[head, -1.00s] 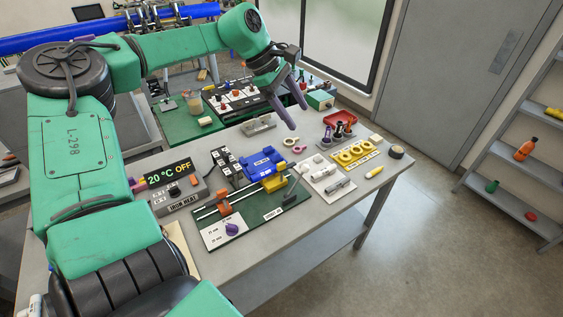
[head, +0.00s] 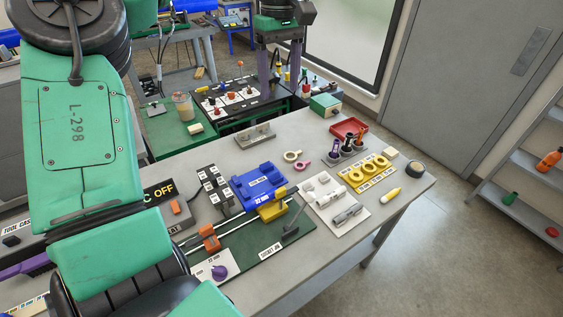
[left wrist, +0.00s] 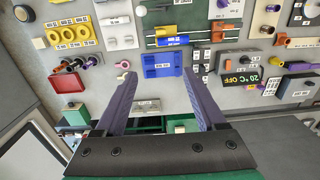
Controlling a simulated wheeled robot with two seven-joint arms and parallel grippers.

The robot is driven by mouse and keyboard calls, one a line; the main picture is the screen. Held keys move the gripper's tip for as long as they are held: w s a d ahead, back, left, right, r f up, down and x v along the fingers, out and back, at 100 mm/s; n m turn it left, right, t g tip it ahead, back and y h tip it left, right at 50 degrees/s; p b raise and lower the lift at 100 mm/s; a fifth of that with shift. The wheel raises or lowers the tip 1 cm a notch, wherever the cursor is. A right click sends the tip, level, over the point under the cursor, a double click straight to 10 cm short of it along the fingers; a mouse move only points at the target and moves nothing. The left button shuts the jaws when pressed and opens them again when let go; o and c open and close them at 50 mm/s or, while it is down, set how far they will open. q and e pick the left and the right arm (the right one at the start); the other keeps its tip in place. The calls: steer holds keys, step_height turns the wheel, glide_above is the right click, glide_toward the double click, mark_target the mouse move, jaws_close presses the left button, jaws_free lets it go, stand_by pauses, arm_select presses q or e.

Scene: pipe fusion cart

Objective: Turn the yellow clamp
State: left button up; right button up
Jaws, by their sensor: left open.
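The yellow clamp (head: 271,207) sits on the twin metal rails of the green jig board (head: 254,237), just in front of the blue block (head: 259,185). A grey lever (head: 294,228) stands at its right. In the left wrist view the yellow clamp (left wrist: 168,31) shows near the top, beyond the blue block (left wrist: 162,65). My left gripper (head: 280,72) has its purple fingers apart and empty, pointing down at the back, well away from the clamp. In the left wrist view the open fingers (left wrist: 158,75) frame the blue block. My right gripper is out of view.
A switch strip (head: 213,187) lies left of the blue block. At right are a white fittings board (head: 333,203), yellow rings (head: 370,170) and a tool holder (head: 346,149).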

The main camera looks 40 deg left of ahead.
arm_select(q)
step_height(320, 180, down, 8)
steer(key=s+d+b, duration=0.2)
steer(key=b, duration=1.5)
glide_toward(280, 189)
step_height(280, 189, down, 8)
steer(key=shift+s+d+f, duration=0.15)
steer(key=shift+d+f, duration=0.05)
steer(key=shift+f, duration=0.4)
jaws_close()
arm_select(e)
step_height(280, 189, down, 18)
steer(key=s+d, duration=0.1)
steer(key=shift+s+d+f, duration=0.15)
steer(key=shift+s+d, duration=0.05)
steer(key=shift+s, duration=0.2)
